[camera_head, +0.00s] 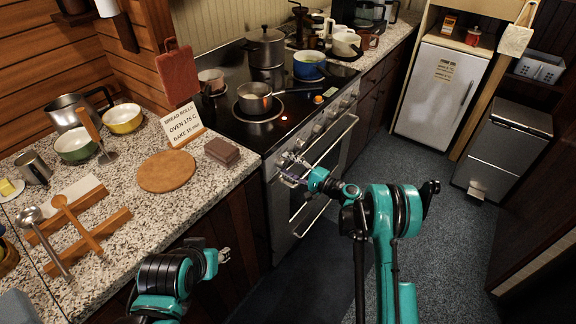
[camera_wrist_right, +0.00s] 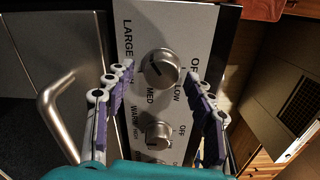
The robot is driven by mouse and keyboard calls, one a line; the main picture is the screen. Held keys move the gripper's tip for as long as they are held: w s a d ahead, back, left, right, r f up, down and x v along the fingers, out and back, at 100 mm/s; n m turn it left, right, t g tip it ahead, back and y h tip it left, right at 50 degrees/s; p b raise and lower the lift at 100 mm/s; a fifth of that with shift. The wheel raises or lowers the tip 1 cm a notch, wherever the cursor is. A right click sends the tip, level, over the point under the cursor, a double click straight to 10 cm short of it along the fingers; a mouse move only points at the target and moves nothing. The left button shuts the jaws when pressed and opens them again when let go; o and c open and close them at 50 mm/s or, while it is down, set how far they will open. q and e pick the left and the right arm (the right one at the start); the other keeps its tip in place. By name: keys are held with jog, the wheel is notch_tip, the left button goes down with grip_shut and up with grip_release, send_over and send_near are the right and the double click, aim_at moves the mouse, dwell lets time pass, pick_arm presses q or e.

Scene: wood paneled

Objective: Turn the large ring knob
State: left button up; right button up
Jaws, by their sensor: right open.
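The large ring knob (camera_wrist_right: 160,68) is a round silver knob on the stove's front panel, beside the printed word LARGE in the right wrist view. My right gripper (camera_wrist_right: 161,76) is open, with one purple-padded finger on each side of this knob and visible gaps between fingers and knob. In the head view my right gripper (camera_head: 289,170) is at the left end of the stove's knob row and hides part of the panel there. My left gripper (camera_head: 222,256) hangs in front of the counter, away from the stove; its jaw state is too small to tell.
A second silver knob (camera_wrist_right: 157,135) sits close by on the same panel. The curved oven handle (camera_wrist_right: 58,115) is to the left in the wrist view. A saucepan (camera_head: 255,98) and several pots stand on the stovetop. The floor (camera_head: 420,170) to the right is clear.

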jog(key=v, duration=1.1)
jog(key=shift+s+d, duration=0.15)
jog(key=shift+d, duration=0.1)
jog(key=shift+r, duration=0.1)
jog(key=s+a+r+n+g+h, duration=0.2)
jog(key=s+r+n+g+h, duration=0.15)
jog(key=s+r+h, duration=0.55)
jog(key=s+d+r+n+h, duration=0.1)
jog(key=s+d, duration=0.4)
jog(key=s, duration=0.7)
jog(key=s+d+n+h, duration=0.4)
jog(key=s+d, duration=0.1)
jog(key=s, duration=0.7)
jog(key=shift+s+r+n+h, duration=0.2)
jog(key=shift+r+n+h, duration=0.1)
jog(key=shift+r+n, duration=0.05)
